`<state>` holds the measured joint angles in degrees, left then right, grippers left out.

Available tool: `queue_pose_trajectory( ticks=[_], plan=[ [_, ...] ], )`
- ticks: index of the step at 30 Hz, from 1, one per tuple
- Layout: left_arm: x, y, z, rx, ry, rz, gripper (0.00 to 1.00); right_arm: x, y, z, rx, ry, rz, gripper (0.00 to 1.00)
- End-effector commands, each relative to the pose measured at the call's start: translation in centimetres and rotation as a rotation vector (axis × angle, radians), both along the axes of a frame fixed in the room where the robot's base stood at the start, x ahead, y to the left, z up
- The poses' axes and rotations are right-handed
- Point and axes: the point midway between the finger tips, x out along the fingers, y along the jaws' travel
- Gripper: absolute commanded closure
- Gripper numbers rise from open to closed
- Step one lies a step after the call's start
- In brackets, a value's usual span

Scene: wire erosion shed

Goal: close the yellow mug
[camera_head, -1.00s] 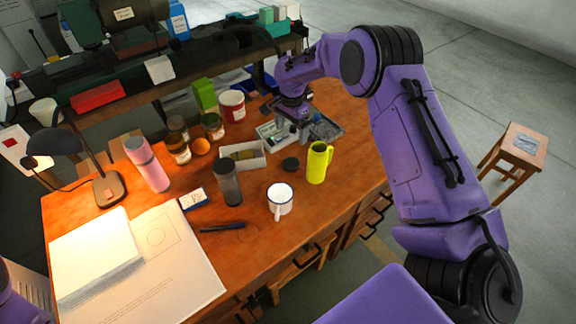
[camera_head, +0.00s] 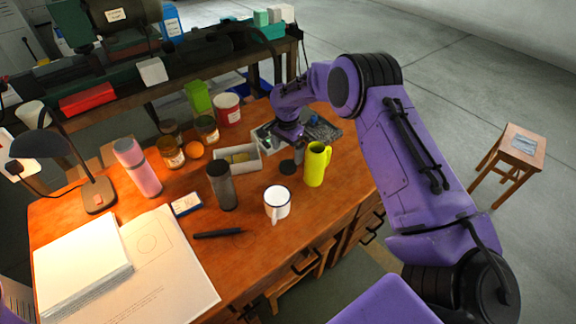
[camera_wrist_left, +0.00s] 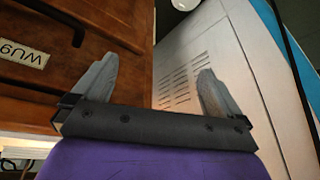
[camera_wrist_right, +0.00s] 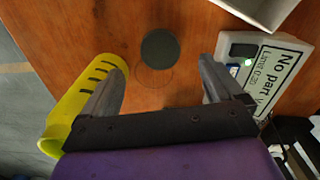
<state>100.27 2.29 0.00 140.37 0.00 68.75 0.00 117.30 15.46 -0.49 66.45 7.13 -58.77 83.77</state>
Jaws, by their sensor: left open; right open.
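The yellow mug (camera_head: 316,167) stands upright on the wooden desk, its handle toward the upper right; it also shows in the right wrist view (camera_wrist_right: 62,122), partly behind a finger. A dark round lid (camera_head: 288,168) lies flat on the desk just left of it. In the right wrist view the lid (camera_wrist_right: 160,48) is centred between and beyond my fingertips. My right gripper (camera_wrist_right: 162,68) is open, empty and pointing down above the lid, not touching it. My left gripper (camera_wrist_left: 157,70) is open and empty, in front of wooden drawers and a vented pale panel.
A white mug (camera_head: 277,203), a dark grey tumbler (camera_head: 222,186) and a pink bottle (camera_head: 137,167) stand on the desk. A white open box (camera_head: 247,164) and a labelled grey device (camera_wrist_right: 268,72) lie close to the lid. Desk is clear right of the yellow mug.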

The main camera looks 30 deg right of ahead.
Motion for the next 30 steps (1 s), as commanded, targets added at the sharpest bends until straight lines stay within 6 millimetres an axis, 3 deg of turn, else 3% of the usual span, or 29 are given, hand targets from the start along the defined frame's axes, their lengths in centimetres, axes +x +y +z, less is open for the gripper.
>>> queue_pose_trajectory(
  ticks=[3, 13, 22, 30],
  plan=[
    [0.0, 0.0, 0.3, 0.0, 0.0, 0.0, 0.0, 0.0, 0.0, -1.0, 0.001, 0.0, -0.001, 0.06],
    [0.0, 0.0, 0.3, 0.0, 0.0, 0.0, 0.0, 0.0, 0.0, -1.4, 0.001, 0.0, -0.001, 0.06],
    [0.0, 0.0, 1.2, 0.0, 0.0, 0.0, 0.0, -0.1, 0.0, -5.8, 0.001, 0.002, -0.001, 0.06],
    [0.0, 0.0, 1.2, 0.0, 0.0, 0.0, 0.0, 0.0, 0.0, -6.5, 0.0, -0.001, -0.001, 0.06]
  ],
)
